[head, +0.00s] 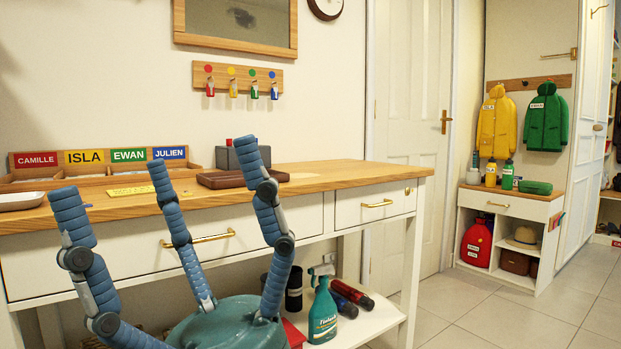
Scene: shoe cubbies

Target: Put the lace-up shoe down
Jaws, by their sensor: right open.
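No lace-up shoe can be made out in the head view. My right gripper (158,180) is in the lower left, its blue segmented fingers spread wide and pointing up. Nothing shows between the fingers. They stand in front of the wooden-topped table (340,172) and cover part of its front and top. My left gripper is not in view.
The table bears a name-labelled organizer (85,175), a brown tray (225,180) and a white dish (20,201). A spray bottle (322,315) stands on its lower shelf (375,325). A cubby bench (510,207) is at back right. The tiled floor (490,315) between is clear.

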